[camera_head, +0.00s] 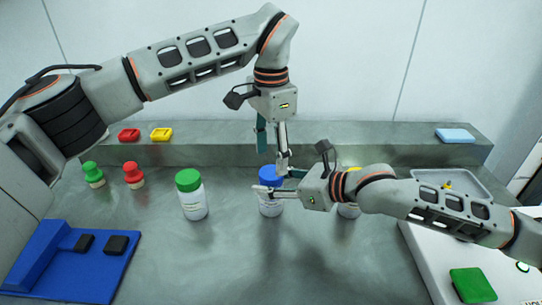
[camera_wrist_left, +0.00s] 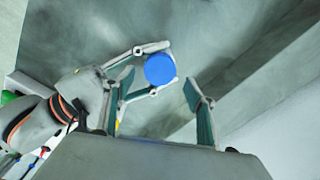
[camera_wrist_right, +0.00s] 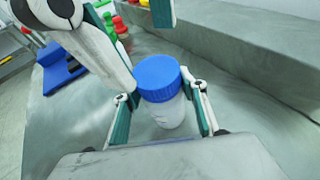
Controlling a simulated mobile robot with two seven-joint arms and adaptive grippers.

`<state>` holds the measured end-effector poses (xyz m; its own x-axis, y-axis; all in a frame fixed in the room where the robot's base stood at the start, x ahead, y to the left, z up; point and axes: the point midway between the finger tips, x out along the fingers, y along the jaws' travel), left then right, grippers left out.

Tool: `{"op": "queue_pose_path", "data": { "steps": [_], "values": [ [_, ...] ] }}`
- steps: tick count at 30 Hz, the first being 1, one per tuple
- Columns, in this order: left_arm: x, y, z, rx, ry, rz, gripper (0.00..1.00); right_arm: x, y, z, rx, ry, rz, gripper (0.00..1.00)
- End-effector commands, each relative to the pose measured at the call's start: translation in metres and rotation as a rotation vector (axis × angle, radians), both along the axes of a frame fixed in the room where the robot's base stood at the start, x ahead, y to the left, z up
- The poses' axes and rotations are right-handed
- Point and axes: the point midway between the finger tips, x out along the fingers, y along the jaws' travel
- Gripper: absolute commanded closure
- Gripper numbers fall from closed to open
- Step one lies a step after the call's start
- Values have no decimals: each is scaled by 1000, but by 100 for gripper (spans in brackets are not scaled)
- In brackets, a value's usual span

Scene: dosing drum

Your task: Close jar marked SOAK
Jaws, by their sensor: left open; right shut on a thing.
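A white jar with a blue lid (camera_head: 270,178) stands on the grey bench in the middle; its label is too small to read. The lid sits on top of the jar; I cannot tell how tight it is. My right gripper (camera_head: 269,188) is shut around the jar body (camera_wrist_right: 170,112), just below the lid. My left gripper (camera_head: 272,155) is open, pointing down above the lid.
A green-lidded jar (camera_head: 191,196) stands left, and a yellow-lidded jar (camera_head: 349,210) stands right, partly hidden by my right arm. Green (camera_head: 92,174) and red (camera_head: 133,175) knobbed pieces stand farther left. A blue fixture (camera_head: 70,265) lies front left, a grey tray (camera_head: 425,177) right.

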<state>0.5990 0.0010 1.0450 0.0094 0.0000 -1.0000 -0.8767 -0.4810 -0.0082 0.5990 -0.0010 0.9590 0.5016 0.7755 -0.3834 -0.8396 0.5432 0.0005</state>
Motion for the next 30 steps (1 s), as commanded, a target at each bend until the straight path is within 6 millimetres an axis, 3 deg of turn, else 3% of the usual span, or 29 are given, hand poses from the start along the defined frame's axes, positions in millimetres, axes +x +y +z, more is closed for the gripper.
{"op": "queue_pose_path", "data": {
  "steps": [13, 23, 30],
  "values": [
    [0, -1, 36, -3, -1, 284, 47, 0, 0, 1, 1, -1, 0, 100],
    [-1, 0, 32, -3, 0, 284, 47, 0, 0, 1, 1, -1, 0, 100],
    [-1, 0, 3, -2, 3, 283, 47, 0, 0, 0, 1, -1, 0, 100]
  ]
}}
